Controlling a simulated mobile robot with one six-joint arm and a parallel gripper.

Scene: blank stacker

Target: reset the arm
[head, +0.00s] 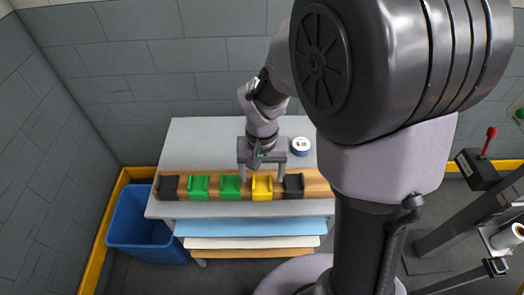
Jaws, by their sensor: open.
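My gripper (262,172) is open, fingers pointing down over the table. No block is visibly held. My own arm and column cover the right middle of the head view.
A wooden strip (208,198) on the grey table (197,143) carries a row of black (168,187), green (231,187), yellow and black (293,187) blocks. A round blue-and-white item (301,146) lies right of my gripper. A blue bin (138,228) stands left of the table.

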